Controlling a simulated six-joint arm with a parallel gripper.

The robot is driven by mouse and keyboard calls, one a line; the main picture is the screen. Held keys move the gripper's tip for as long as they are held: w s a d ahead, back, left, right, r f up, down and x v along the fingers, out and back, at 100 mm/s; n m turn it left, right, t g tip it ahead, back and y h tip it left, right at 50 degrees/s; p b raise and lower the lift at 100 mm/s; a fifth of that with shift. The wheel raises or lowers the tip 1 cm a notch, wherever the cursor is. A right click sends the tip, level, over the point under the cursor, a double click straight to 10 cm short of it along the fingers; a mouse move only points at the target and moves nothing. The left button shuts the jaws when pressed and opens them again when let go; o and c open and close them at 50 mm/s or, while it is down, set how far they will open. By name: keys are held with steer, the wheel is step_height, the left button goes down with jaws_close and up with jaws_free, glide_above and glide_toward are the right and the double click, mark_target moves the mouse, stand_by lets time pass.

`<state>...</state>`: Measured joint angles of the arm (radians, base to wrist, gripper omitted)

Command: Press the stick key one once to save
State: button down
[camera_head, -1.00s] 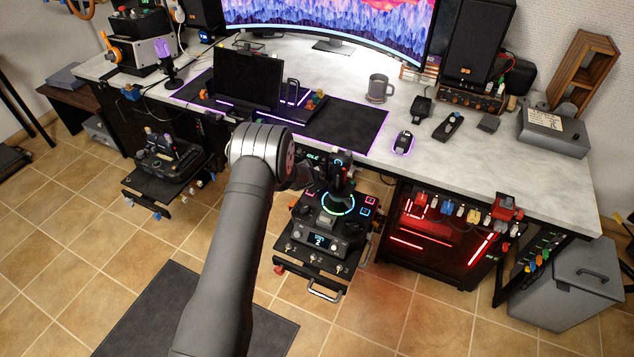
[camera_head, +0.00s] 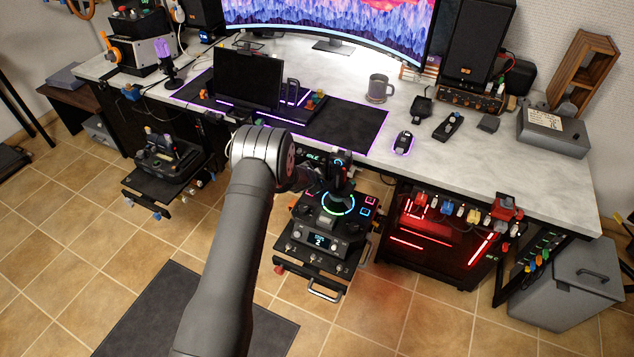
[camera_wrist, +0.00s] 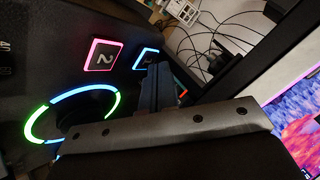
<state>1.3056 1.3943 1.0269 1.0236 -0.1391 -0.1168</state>
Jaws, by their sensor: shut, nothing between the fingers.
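The stick base (camera_head: 326,223) stands on a shelf below the desk's front edge, with a dark stick (camera_head: 342,178) rising inside a lit ring (camera_head: 338,204). Red- and blue-edged square keys sit to the right of the ring. In the wrist view the lit ring (camera_wrist: 72,114) is at left. A pink-edged key marked 2 (camera_wrist: 103,54) shows clear. Beside it is a blue-edged key (camera_wrist: 145,56), whose mark I cannot read. My gripper (camera_wrist: 155,80) is shut and empty, its tip close to the blue-edged key; contact cannot be told. In the head view my arm hides most of it.
The desk (camera_head: 470,165) lies just behind the stick base. A throttle unit (camera_head: 165,160) stands on another shelf at left. A red-lit computer case (camera_head: 430,235) is to the right. In the wrist view cables (camera_wrist: 215,50) lie beyond the keys.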

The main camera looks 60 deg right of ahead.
steer(key=shift+f, duration=0.45)
stand_by(0.5)
stand_by(0.3)
steer(key=shift+r, duration=0.9)
steer(key=shift+r, duration=2.5)
steer(key=shift+f, duration=0.1)
steer(key=shift+r, duration=1.8)
steer(key=shift+f, duration=0.1)
